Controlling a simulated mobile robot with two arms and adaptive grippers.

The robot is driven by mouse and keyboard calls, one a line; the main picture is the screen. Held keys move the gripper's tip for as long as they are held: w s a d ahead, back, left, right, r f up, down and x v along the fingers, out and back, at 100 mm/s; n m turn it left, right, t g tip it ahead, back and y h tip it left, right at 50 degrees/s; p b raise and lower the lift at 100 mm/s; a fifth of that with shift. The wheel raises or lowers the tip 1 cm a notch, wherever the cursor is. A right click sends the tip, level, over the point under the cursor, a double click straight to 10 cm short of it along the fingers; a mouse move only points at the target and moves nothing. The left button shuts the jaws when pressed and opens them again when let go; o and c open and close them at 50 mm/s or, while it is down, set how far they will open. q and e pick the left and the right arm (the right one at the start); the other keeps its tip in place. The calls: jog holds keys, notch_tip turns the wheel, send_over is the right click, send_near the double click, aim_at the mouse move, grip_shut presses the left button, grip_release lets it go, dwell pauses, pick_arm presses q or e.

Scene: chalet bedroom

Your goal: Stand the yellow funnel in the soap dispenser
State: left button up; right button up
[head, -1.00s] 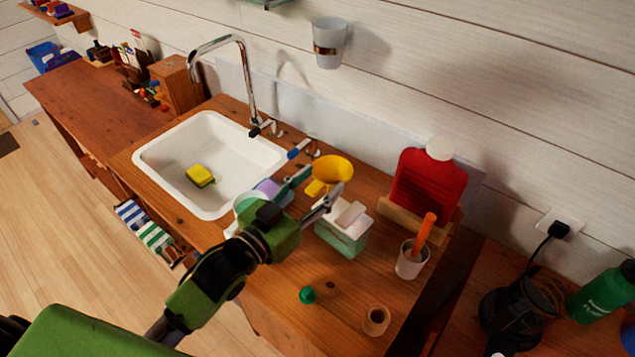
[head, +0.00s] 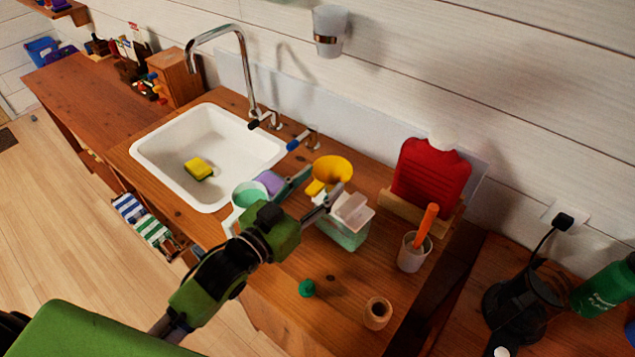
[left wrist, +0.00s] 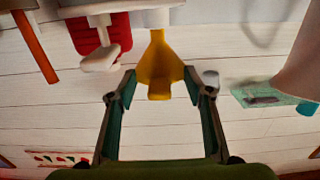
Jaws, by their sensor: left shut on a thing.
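The yellow funnel (head: 333,170) is held up behind the soap dispenser in the head view, its wide mouth facing up. It also shows between the fingers in the left wrist view (left wrist: 158,66). My left gripper (head: 318,191) is shut on it, with a finger on either side. The soap dispenser (head: 343,231) seems to be the pale green container with a white top on the wooden counter. The funnel is apart from it, and the spout's end is hard to make out. My right gripper does not show.
A mint cup (head: 248,194) and a purple block (head: 269,181) stand left of the gripper by the white sink (head: 160,160). A white cup (head: 411,256) with an orange handle, a red bottle (head: 430,172), a green cap (head: 307,288) and a wooden ring (head: 377,314) are around the dispenser.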

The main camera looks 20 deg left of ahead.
pick_arm(q)
jog(key=shift+f+b, duration=0.55)
jog(key=shift+f, duration=0.4)
jog(key=o, duration=1)
jog(key=shift+v, duration=6)
jog(key=shift+r, duration=0.1)
